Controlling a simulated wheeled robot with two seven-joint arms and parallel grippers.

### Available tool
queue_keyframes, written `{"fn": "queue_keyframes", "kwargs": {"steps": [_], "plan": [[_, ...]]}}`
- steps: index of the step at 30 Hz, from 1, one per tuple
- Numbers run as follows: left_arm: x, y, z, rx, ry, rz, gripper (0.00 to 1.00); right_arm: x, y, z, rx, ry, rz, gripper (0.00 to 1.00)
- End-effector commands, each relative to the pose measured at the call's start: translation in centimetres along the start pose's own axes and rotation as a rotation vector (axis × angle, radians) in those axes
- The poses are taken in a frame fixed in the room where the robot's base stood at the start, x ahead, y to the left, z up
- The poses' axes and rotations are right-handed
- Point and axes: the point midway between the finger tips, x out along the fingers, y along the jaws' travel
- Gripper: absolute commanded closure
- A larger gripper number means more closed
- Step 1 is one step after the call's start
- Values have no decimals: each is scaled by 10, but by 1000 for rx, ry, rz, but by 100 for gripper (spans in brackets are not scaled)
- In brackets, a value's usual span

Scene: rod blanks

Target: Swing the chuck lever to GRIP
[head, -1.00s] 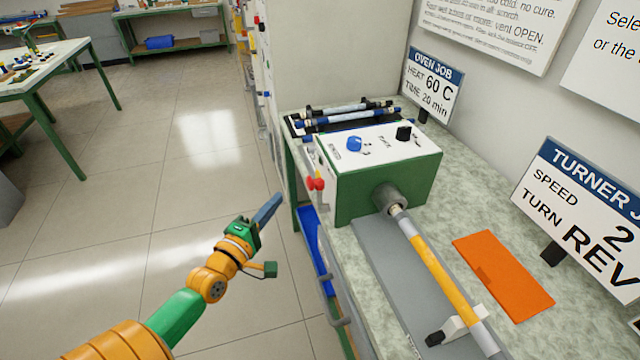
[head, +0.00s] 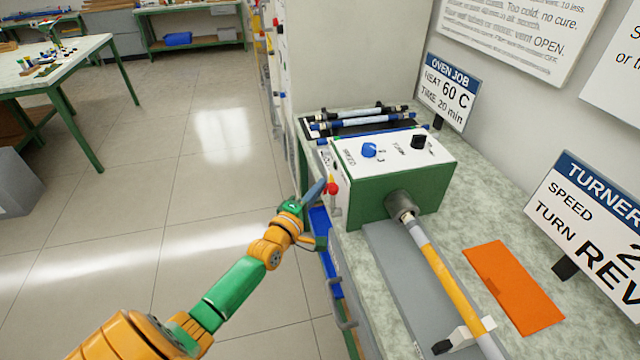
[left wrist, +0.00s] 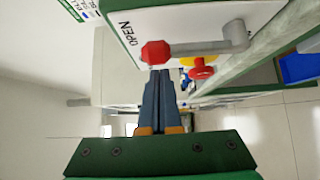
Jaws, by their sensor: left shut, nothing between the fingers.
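The chuck lever is a grey arm with a red knob on the side of the white-and-green turner box (head: 372,200). In the left wrist view the lever's red knob (left wrist: 156,53) is beside the word OPEN, and its grey arm runs right to the pivot. The red at the box's left side (head: 332,188) also shows in the head view. My left gripper (head: 320,185) is shut and empty, its fingertips close to the red knob; I cannot tell whether they touch. The grey chuck (head: 400,205) is around the end of a yellow-and-grey rod (head: 440,270). My right gripper is out of view.
A second red knob with a yellow collar (left wrist: 202,72) is just beyond the lever. Blue and black rods (head: 360,118) lie behind the box. An orange mat (head: 512,288) lies on the bench at right. Open floor is on the left.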

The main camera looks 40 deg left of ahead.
Motion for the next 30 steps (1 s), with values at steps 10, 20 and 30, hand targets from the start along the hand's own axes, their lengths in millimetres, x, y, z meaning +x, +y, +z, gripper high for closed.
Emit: {"fn": "queue_keyframes", "kwargs": {"steps": [10,20,30], "plan": [[-2,-1,6,1,0,0,100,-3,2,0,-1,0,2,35],[-6,-3,8,32,0,33,100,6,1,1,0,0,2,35],[-9,-2,12,69,0,73,100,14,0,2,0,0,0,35]]}}
